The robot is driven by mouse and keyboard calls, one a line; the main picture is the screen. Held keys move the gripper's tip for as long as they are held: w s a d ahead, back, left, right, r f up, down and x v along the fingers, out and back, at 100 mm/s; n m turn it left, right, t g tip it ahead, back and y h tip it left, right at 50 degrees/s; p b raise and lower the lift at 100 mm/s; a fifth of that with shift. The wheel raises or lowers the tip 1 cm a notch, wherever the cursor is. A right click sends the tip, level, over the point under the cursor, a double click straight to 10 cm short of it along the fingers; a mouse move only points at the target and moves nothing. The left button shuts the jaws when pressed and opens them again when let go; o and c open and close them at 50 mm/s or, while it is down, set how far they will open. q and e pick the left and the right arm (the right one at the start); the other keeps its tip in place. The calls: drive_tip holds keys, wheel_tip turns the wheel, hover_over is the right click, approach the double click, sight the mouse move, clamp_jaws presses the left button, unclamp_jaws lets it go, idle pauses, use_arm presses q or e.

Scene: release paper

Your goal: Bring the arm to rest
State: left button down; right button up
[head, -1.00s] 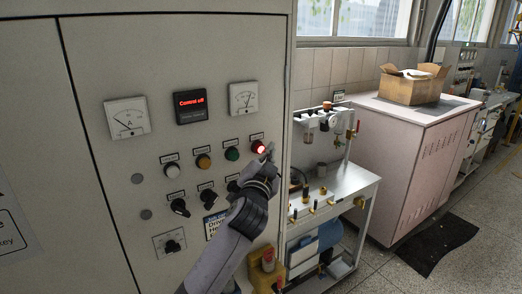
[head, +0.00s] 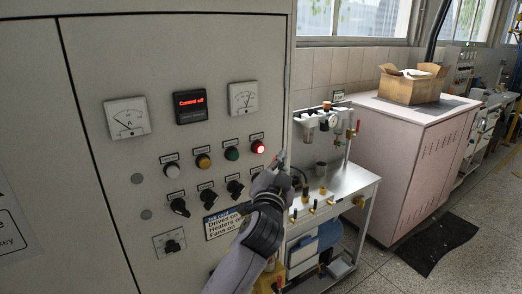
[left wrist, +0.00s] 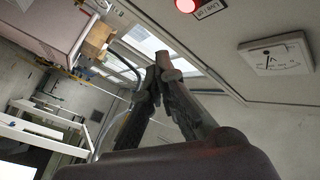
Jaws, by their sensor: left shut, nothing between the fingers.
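My left gripper (head: 281,158) is shut and empty, in front of the right edge of the grey control cabinet (head: 60,120). It is right of and slightly below the lit red button (head: 258,147), apart from it. In the left wrist view the closed fingertips (left wrist: 162,65) meet in mid-air, and the red lit button (left wrist: 186,5) shows at the top edge. The display (head: 190,106) reads "Control off" in red. My right gripper is not in view.
Two meters (head: 127,117), several buttons and several black knobs (head: 180,207) are on the cabinet front. A metal cart (head: 345,184) with fittings stands just right of my gripper. Beyond it is a pinkish cabinet (head: 412,150) with an open cardboard box (head: 411,88). Floor at the right is clear except a dark mat (head: 438,245).

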use_arm(q)
drive_tip(key=shift+f, duration=0.1)
idle(0.4)
